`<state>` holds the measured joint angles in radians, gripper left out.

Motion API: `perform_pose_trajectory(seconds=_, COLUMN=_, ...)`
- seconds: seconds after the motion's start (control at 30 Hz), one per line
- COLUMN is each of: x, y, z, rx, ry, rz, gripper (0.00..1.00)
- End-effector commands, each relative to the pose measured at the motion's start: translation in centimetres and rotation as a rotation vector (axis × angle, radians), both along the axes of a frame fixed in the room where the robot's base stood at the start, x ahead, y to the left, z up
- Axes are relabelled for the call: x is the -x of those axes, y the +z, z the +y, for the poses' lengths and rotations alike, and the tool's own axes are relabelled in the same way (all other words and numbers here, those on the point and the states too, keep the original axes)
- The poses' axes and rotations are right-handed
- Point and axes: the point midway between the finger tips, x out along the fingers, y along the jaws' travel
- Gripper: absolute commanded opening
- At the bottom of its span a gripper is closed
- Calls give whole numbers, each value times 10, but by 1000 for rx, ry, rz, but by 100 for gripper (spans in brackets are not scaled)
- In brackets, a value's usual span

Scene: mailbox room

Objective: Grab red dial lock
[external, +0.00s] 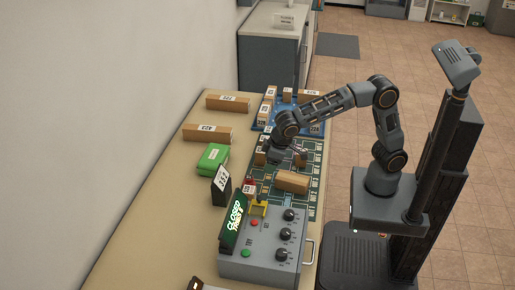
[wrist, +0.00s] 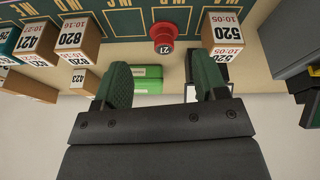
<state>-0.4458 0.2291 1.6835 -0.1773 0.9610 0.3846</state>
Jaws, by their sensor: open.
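The red dial lock (wrist: 163,36) is a small round red piece with a dark numbered front in the wrist view. It sits at the edge of the green marked mat (wrist: 120,22). In the external view, a small red piece (external: 249,185) that looks like the same lock stands by the yellow part, left of a brown box. My gripper (wrist: 162,82) is open, with both fingers apart and nothing held between them. The lock appears beyond the fingertips, roughly in line with the gap. In the external view, my gripper (external: 288,156) hangs over the mat, farther back than the lock.
A brown box marked 520 (wrist: 222,36) stands close right of the lock in the wrist view; another marked 820 (wrist: 77,38) is left. A green box (external: 212,158), a black labelled stand (external: 221,188) and a grey control box (external: 265,245) with knobs stand around the mat.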

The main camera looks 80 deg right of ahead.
Motion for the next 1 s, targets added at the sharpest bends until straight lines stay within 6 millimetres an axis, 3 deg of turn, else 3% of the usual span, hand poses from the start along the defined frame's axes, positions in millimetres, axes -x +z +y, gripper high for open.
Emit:
perform_pose_trajectory(seconds=0.1, x=-23, y=28, z=7, rx=-34, ry=-84, rz=-70, gripper=66)
perform_pose_trajectory(seconds=0.17, x=-27, y=35, z=6, rx=-48, ry=-127, rz=-89, gripper=66)
perform_pose_trajectory(seconds=0.6, x=-50, y=-26, z=3, rx=-60, ry=-180, rz=-82, gripper=66)
perform_pose_trajectory(seconds=1.0, x=-62, y=-54, z=3, rx=-60, ry=-179, rz=-82, gripper=66)
